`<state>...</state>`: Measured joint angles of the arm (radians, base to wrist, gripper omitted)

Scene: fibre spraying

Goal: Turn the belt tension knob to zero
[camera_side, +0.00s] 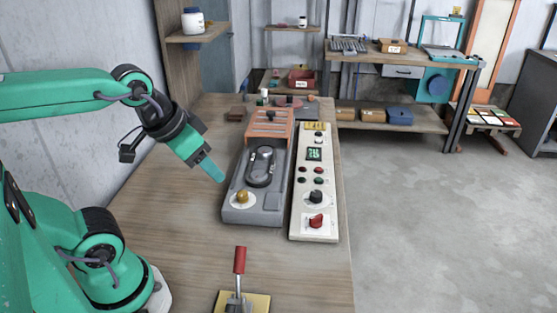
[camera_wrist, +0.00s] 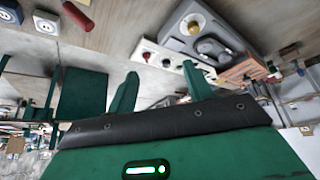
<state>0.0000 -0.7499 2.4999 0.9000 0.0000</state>
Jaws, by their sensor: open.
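A grey machine (camera_side: 232,212) with a dark looped belt (camera_side: 262,167) stands on the bench. A yellow knob (camera_side: 242,196) on a white dial is at its near end; the wrist view shows this knob (camera_wrist: 193,27) too. Beside it, a pale control panel (camera_side: 298,215) carries a black knob (camera_side: 316,196) and a red knob (camera_side: 316,220). I cannot read which knob is labelled belt tension. My gripper (camera_side: 213,171) is in the air left of the grey machine, apart from every knob. In the wrist view its two fingers (camera_wrist: 161,82) are spread with nothing between them.
A lever with a red handle (camera_side: 239,262) stands upright on a yellow plate at the bench's near edge. The panel has a green display (camera_side: 314,154) and several buttons. An orange slatted part (camera_side: 269,124) is at the machine's far end. The bench (camera_side: 175,225) left of the machine is clear.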

